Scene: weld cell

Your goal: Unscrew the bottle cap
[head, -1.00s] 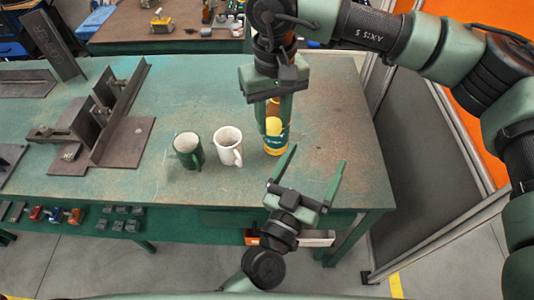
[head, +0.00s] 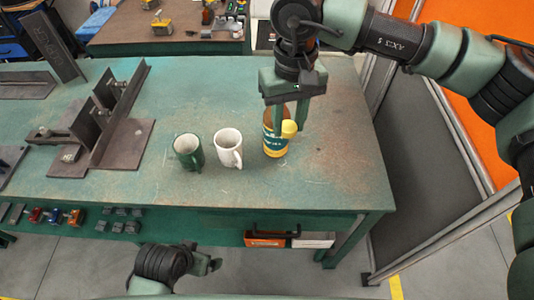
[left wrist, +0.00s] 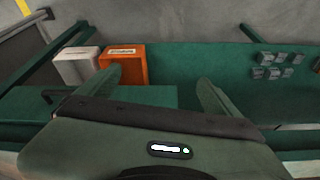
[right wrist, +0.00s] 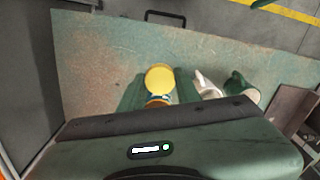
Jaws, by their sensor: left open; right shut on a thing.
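The amber bottle (head: 275,147), with a green label and yellow base, stands upright on the green table; its top is hidden behind my right gripper. My right gripper (head: 291,127) points down and is shut on a round yellow cap (head: 289,129), which shows at the right front of the bottle's body. The right wrist view shows the cap (right wrist: 159,77) between the fingers, with an orange part of the bottle (right wrist: 157,101) just beyond its lower edge. My left gripper (head: 208,264) is low in front of the table. The left wrist view shows its fingers (left wrist: 157,88) open and empty.
A white mug (head: 228,148) and a green mug (head: 187,153) stand left of the bottle. Dark metal brackets (head: 118,130) lie farther left. The table (head: 337,150) is clear to the right. An orange box (left wrist: 124,65) and a white box (left wrist: 77,65) are below the tabletop.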

